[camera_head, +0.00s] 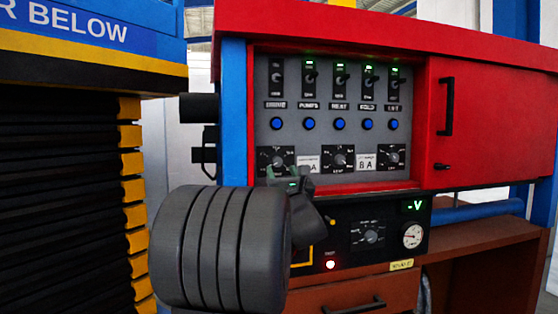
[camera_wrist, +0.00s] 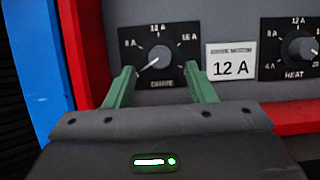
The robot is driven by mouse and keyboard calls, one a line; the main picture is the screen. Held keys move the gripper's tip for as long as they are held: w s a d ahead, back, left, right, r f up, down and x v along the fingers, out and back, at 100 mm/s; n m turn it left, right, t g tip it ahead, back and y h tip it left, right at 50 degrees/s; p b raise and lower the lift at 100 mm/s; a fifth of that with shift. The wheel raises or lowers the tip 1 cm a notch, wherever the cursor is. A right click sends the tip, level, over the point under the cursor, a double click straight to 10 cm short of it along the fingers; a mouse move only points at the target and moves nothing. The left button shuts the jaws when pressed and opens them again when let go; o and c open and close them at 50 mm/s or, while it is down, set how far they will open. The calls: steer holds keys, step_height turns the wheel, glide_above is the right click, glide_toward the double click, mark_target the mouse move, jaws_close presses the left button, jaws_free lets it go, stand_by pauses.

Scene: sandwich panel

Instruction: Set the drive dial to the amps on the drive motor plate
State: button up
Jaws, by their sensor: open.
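The drive dial (camera_wrist: 160,62) is a dark round knob on a black plate marked DRIVE, with 8 A, 12 A and 16 A readable around it. Its white pointer line points to the lower left, below the 8 A mark; the marking there is not readable. A white plate (camera_wrist: 231,64) to its right reads 12 A in large print; its small heading is blurred. My gripper (camera_wrist: 159,72) is open, its green fingers on either side of the knob with visible gaps, holding nothing. In the head view my gripper (camera_head: 287,174) partly covers the area just below the drive dial (camera_head: 276,157).
The heat dial (camera_wrist: 300,48) sits right of the plate. Above the dials are blue buttons (camera_head: 339,124) and toggle switches (camera_head: 340,76) in rows. A red cabinet door (camera_head: 490,120) with a black handle is at right. A lower panel (camera_head: 370,235) has another dial and a gauge.

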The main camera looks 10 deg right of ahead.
mark_target(278, 164)
steer(key=shift+p+x, duration=0.5)
steer(key=shift+x, duration=1.45)
steer(key=c, duration=1)
